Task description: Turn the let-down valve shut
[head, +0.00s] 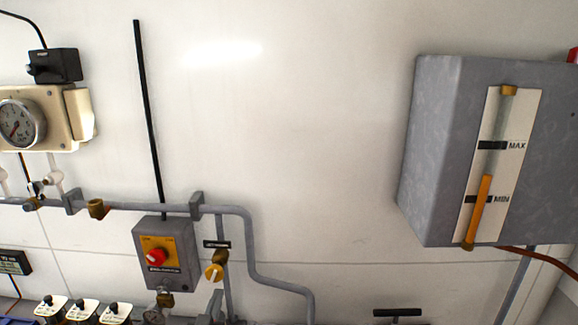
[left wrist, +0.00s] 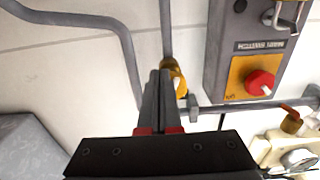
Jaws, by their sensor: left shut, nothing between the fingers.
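A small brass valve with a yellow knob (head: 213,272) sits on a thin vertical pipe under a small black label (head: 217,244) whose text is too small to read. I take it to be the let-down valve. In the left wrist view the yellow knob (left wrist: 179,84) shows just beyond and to the right of my fingertips. My left gripper (left wrist: 158,76) is shut and empty, pointing at the valve. Its fingers hide part of the valve; I cannot tell whether they touch it. I cannot make out the left gripper clearly in the head view. My right gripper is not in view.
A large grey tank (head: 428,150) with a level gauge hangs at the right. The wall between is mostly clear.

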